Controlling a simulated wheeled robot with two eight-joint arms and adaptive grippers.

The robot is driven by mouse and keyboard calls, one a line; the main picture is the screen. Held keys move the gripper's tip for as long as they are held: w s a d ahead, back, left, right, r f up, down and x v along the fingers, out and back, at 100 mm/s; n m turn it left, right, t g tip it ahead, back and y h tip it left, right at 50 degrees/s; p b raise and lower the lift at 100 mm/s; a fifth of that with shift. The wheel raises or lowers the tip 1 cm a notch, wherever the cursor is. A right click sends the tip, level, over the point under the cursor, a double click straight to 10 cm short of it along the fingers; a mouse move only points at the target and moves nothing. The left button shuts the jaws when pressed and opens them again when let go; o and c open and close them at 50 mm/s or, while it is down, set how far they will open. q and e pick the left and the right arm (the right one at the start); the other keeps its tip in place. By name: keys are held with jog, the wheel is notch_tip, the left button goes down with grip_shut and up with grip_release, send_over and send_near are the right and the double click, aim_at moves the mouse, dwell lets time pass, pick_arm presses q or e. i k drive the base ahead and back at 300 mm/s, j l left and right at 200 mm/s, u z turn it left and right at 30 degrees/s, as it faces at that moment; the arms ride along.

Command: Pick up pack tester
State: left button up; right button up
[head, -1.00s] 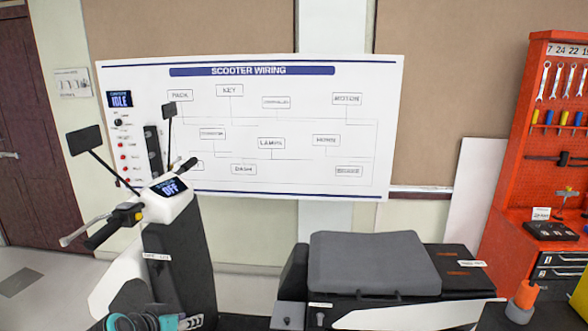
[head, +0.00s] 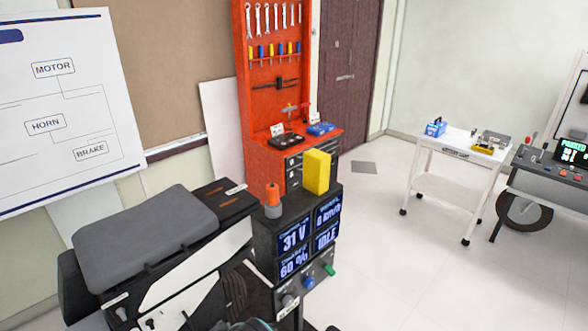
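I cannot tell for sure which object is the pack tester. A small blue device with a dark handle (head: 435,128) stands on the left of the white cart (head: 450,152). A grey and yellow item (head: 490,143) lies on the cart's right side. A black case (head: 286,141) and a blue case (head: 321,129) lie on the red tool cabinet's shelf, each with a small label card. Neither gripper shows clearly. Only a dark and teal piece is cut off at the bottom edge.
The scooter's grey seat (head: 145,235) fills the lower left. A dark console (head: 300,235) with lit displays stands beside it, carrying a yellow block (head: 316,171) and an orange-topped item (head: 273,200). A dark bench (head: 550,172) is at the right. Floor between console and cart is clear.

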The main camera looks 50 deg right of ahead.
aim_at(316, 163)
jog(key=z, duration=1.85)
